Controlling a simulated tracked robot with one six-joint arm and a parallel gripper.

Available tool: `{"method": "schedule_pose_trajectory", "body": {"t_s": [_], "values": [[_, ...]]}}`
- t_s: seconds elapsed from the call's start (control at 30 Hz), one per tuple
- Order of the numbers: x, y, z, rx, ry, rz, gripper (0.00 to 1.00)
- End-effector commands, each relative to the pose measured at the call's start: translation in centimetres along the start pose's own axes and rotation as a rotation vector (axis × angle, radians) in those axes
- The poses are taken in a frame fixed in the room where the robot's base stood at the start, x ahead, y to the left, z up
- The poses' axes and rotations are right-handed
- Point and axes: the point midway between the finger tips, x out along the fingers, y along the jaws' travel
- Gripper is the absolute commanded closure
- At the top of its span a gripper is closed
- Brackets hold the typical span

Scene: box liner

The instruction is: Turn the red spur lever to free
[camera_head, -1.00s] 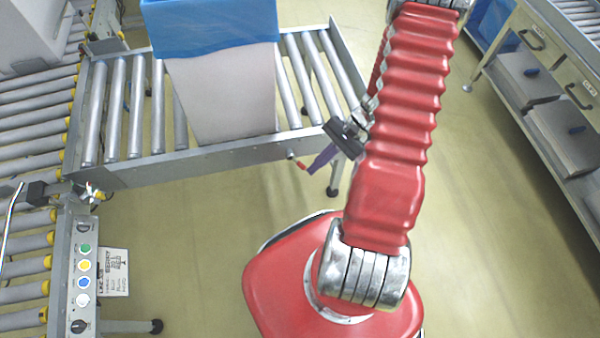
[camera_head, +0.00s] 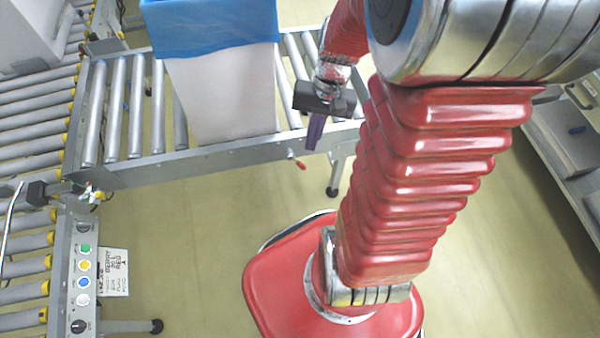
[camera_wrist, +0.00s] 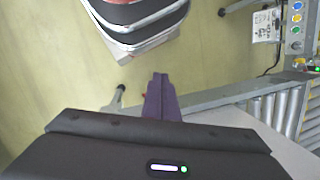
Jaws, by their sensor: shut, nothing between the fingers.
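The red spur lever (camera_head: 301,165) is a small handle on a grey pivot on the near side rail of the short roller conveyor. It points down and to the right in the head view. My gripper (camera_head: 311,146) has purple fingers pointing down, just above and right of the lever in that view. Whether it touches the lever cannot be told. In the wrist view my gripper (camera_wrist: 161,80) shows its fingers shut together and empty.
A pale box with a blue liner (camera_head: 210,30) stands on the spur rollers (camera_head: 112,110). A long roller conveyor (camera_head: 30,125) runs along the left, with a button panel (camera_head: 83,270). A drawer bench (camera_head: 575,150) stands at the right. The floor before the spur is clear.

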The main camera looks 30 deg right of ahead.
Motion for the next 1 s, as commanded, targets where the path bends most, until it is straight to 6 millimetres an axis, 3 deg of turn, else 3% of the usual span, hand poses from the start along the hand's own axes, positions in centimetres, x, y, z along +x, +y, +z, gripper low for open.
{"method": "schedule_pose_trajectory", "body": {"t_s": [0.5, 1.0], "values": [[-7.3, -3.4, 4.2, -0.294, 0.271, 0.110, 1.00], [-13.5, -7.4, 9.6, -0.551, 0.546, 0.105, 1.00]]}}
